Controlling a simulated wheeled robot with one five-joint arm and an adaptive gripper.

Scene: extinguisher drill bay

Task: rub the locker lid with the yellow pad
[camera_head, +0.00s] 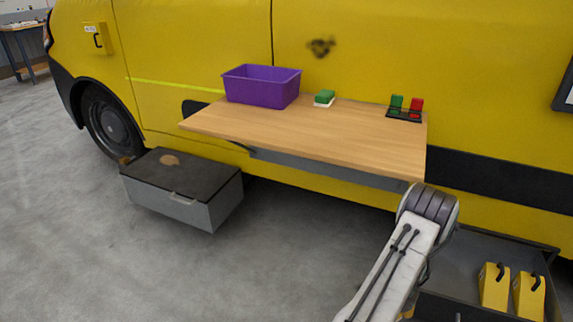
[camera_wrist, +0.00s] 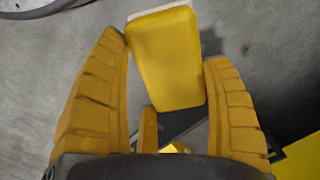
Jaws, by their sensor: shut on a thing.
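My gripper (camera_wrist: 164,52) is shut on the yellow pad (camera_wrist: 168,70) in the wrist view, with one yellow-brown finger on each side of it. The pad has a paler strip along its far edge, and grey floor shows beyond it. The grey locker (camera_head: 168,202) stands on the floor at the left in the head view. Its dark lid (camera_head: 205,172) is closed, with a tan-brown stain (camera_head: 170,160) near the back. My arm is at the lower right of the head view, well apart from the locker. The gripper and pad are out of that view.
A wooden table (camera_head: 300,138) against the yellow van (camera_head: 190,40) bears a purple bin (camera_head: 262,92), a green and white sponge (camera_head: 324,98) and a black holder (camera_head: 404,115) with green and red items. A dark tray (camera_head: 455,255) at right holds yellow blocks (camera_head: 494,288). Floor between locker and arm is clear.

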